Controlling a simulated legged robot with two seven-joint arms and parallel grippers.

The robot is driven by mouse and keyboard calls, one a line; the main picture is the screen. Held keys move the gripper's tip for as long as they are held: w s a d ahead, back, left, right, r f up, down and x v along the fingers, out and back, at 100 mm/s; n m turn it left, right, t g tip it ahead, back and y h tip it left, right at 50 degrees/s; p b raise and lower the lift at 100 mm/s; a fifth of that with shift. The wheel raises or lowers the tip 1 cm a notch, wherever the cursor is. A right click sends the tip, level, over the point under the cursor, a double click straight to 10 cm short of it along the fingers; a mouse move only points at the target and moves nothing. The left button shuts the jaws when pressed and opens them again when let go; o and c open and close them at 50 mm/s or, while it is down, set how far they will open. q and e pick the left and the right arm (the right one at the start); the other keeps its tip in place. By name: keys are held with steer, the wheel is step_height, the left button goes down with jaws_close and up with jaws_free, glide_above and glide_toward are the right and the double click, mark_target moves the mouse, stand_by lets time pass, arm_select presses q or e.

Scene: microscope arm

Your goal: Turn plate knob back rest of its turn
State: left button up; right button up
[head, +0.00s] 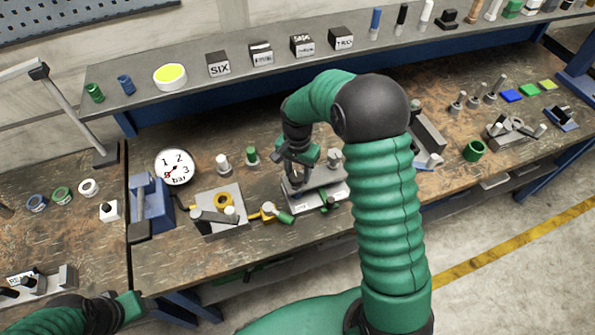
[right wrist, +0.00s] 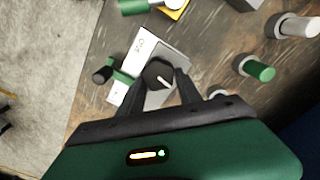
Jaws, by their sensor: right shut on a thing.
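The plate knob (right wrist: 159,73) is a dark round knob with a white pointer line. It sits on a grey plate with a white labelled strip (right wrist: 131,60). My right gripper (right wrist: 168,80) is shut on the knob, with one finger on each side of it in the right wrist view. In the head view my right gripper (head: 297,172) reaches down to the grey plate fixture (head: 325,190), and the fingers hide most of the knob. My left gripper (head: 130,305) shows only in part at the lower left, away from the fixture; its fingers are not clear.
Green and grey pegs (head: 252,156) stand behind the fixture. A gauge (head: 176,167) stands farther left. A shelf with labelled blocks (head: 261,54) runs behind.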

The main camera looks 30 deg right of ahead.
steer(key=shift+s+a+r, duration=0.15)
steer(key=shift+a+r, duration=0.05)
steer(key=shift+a, duration=0.35)
steer(key=shift+c, duration=1.1)
steer(key=shift+s+a+r, duration=0.1)
steer(key=shift+a+r, duration=0.05)
jaws_close()
arm_select(q)
steer(key=shift+s+a, duration=0.35)
steer(key=shift+a, duration=0.1)
steer(key=shift+r, duration=0.1)
arm_select(e)
steer(key=shift+d, duration=0.2)
arm_select(q)
steer(key=shift+r, duration=0.1)
arm_select(e)
steer(key=shift+n, duration=0.3)
